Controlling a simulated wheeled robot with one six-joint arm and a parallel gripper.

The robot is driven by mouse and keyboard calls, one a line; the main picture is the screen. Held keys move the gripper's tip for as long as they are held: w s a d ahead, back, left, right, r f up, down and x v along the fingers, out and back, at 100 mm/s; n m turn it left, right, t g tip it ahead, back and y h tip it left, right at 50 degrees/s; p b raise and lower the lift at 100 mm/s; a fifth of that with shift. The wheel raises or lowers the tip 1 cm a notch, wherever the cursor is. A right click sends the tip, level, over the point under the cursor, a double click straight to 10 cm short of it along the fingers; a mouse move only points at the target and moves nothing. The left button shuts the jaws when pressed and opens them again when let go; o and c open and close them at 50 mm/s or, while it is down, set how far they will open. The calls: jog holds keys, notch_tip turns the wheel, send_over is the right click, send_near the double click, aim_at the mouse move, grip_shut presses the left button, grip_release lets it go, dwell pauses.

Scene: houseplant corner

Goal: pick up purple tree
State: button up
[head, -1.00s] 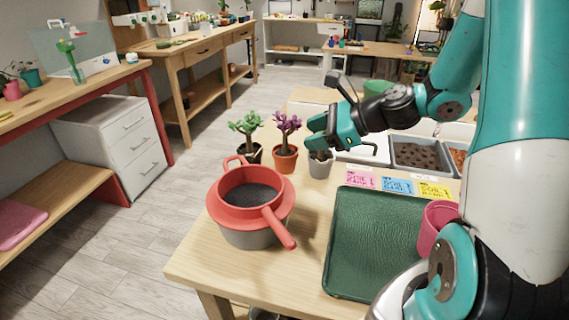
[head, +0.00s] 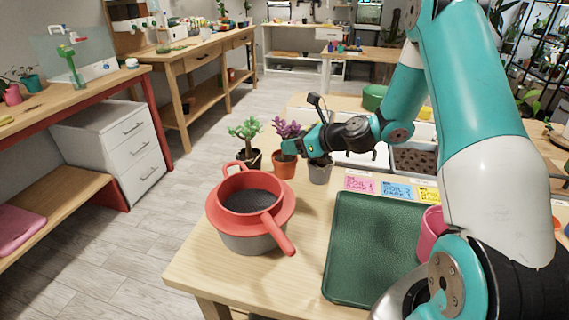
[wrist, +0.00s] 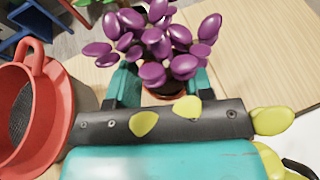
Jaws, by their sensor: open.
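The purple tree (head: 287,129) stands upright in a terracotta pot (head: 284,165) at the table's back left. In the wrist view its purple leaves (wrist: 168,42) fill the top middle, and the pot's rim shows below them. My gripper (head: 290,147) is at the tree, on its right side in the head view. In the wrist view its two teal fingers (wrist: 159,83) are apart, one on each side of the tree's lower part. The trunk is mostly hidden by leaves, and I cannot tell whether the fingers touch it.
A green tree (head: 246,130) in a dark pot stands just left. A grey pot (head: 320,169) stands just right, below my arm. A red sieve (head: 250,190) rests on a grey pot in front. A green tray (head: 372,245) and pink pot (head: 432,232) are at right.

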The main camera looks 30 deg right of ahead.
aim_at(279, 156)
jog(key=x, duration=0.5)
jog(key=shift+w+f+p, duration=0.1)
jog(key=shift+f+p, duration=0.05)
jog(key=shift+p, duration=0.2)
jog(key=c, duration=0.8)
